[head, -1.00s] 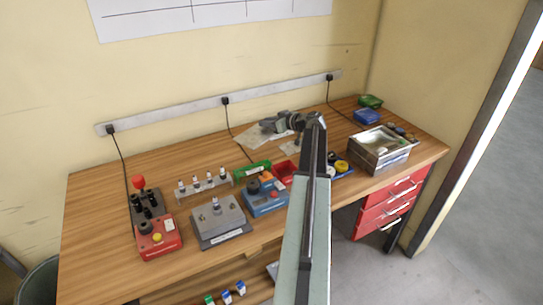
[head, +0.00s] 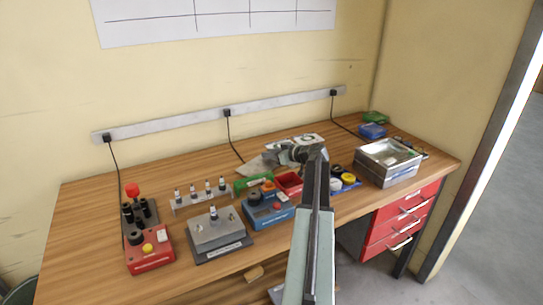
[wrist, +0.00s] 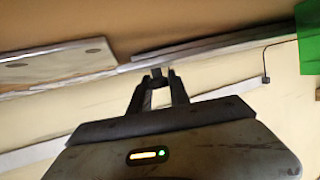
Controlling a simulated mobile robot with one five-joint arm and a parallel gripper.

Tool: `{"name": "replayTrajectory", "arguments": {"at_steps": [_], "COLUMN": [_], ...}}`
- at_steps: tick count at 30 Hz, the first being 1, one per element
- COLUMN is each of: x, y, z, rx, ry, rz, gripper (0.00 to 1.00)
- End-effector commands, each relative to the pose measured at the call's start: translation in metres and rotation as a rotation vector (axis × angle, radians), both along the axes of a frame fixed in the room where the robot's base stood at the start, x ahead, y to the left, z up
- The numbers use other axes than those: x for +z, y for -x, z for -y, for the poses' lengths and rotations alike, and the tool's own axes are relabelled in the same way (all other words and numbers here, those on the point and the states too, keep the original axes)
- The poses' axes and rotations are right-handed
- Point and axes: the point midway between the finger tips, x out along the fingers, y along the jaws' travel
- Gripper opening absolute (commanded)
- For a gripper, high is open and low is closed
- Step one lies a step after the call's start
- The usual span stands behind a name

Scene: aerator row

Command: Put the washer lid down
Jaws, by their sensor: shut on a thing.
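The washer lid is a thin, pale grey metal sheet, partly hidden by my gripper and wrist. Its left part (head: 257,165) shows in the head view, low over the middle of the bench. In the wrist view, which is upside down, the lid (wrist: 215,46) is seen nearly edge-on. My gripper (wrist: 158,75) is shut on a small dark grip at the lid; in the head view it is hard to separate from my wrist. I cannot tell whether the lid touches the bench. The open steel washer (head: 388,163) stands to the right.
A pale plate with grey rounds (head: 309,138) lies behind my wrist. A green tray (head: 254,182), a red tray (head: 289,182) and a blue device (head: 268,209) stand in front. Blue and green boxes are at the back right. Bare wood lies at the back left.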

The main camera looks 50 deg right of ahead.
Motion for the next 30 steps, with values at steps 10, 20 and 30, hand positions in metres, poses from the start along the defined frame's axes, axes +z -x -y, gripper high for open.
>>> {"name": "replayTrajectory", "arguments": {"at_steps": [10,20,30], "x": [-0.002,0.014,0.040], "y": [0.000,0.027,0.099], "z": [0.000,-0.001,0.000], "rx": [0.000,-0.002,-0.001], "ry": [0.000,0.000,0.000], "rz": [0.000,0.000,0.000], "gripper": [0.45,0.45,0.45]}}
